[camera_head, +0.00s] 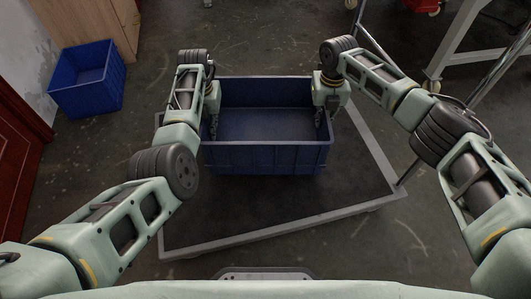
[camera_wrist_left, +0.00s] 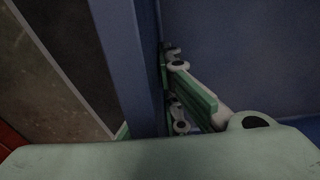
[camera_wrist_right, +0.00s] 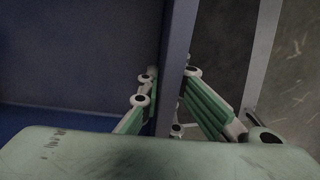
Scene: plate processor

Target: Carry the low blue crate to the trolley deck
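The low blue crate (camera_head: 266,158) is empty and stands level between my two grippers, over the dark, grey-edged trolley deck (camera_head: 250,218). I cannot tell whether its base touches the deck. My left gripper (camera_head: 213,128) is at the crate's left wall; in the left wrist view one finger lies against the inner face of the wall (camera_wrist_left: 139,65), and the outer finger is mostly hidden. My right gripper (camera_head: 322,118) straddles the right wall (camera_wrist_right: 174,75), its fingertips appearing to press on both faces in the right wrist view.
Another blue crate (camera_head: 87,80) stands on the floor at the left, by a wooden cabinet (camera_head: 90,28). A red-brown panel (camera_head: 18,150) is at the left edge. A wheeled metal frame (camera_head: 462,45) stands at the back right. Bare deck shows in front of the crate.

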